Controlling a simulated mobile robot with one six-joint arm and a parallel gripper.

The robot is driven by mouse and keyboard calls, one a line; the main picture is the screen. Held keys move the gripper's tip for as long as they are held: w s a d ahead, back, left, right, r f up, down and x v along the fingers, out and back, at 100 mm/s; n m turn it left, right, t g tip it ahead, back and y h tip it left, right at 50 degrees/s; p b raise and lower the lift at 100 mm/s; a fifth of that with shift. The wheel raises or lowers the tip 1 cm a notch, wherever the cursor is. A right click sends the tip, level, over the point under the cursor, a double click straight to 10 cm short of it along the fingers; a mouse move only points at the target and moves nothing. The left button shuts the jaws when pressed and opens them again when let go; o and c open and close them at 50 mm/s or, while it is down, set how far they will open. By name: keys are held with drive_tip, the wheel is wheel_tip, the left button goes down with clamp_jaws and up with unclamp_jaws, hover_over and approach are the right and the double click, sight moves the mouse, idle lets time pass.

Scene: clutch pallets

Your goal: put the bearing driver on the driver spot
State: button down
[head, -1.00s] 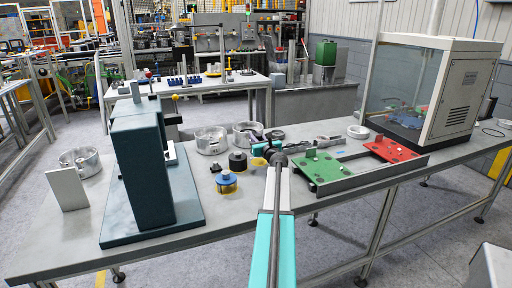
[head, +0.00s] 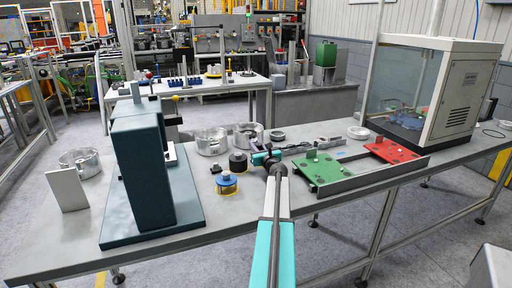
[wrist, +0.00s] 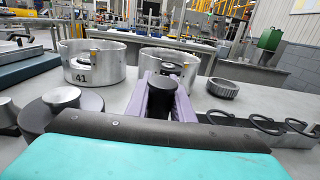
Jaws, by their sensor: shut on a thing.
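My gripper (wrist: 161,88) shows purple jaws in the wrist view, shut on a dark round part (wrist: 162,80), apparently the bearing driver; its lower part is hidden. In the head view my teal wrist (head: 262,158) is over the bench, right of a black cylinder with a knob (head: 238,161). That cylinder also shows at the left of the wrist view (wrist: 75,101), apart from the jaws. A blue knobbed piece (head: 227,181) stands on a yellow ring in front of the black cylinder. I cannot tell which marking is the driver spot.
Silver housings (head: 211,141) (head: 247,135) stand behind my gripper. A green plate (head: 322,169) and a red plate (head: 395,150) lie to the right in a rail. A dark press (head: 145,165) stands left. A clear-sided cabinet (head: 455,90) stands at the far right.

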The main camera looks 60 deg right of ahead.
drive_tip(key=c, duration=1.5)
unclamp_jaws()
drive_tip(key=shift+c, duration=0.2)
drive_tip(key=shift+r, duration=0.1)
drive_tip(key=shift+b+v, duration=0.6)
drive_tip(key=shift+v, duration=4.75)
drive_tip(key=shift+s+a, duration=0.4)
drive_tip(key=shift+s, duration=0.1)
drive_tip(key=shift+r, duration=0.1)
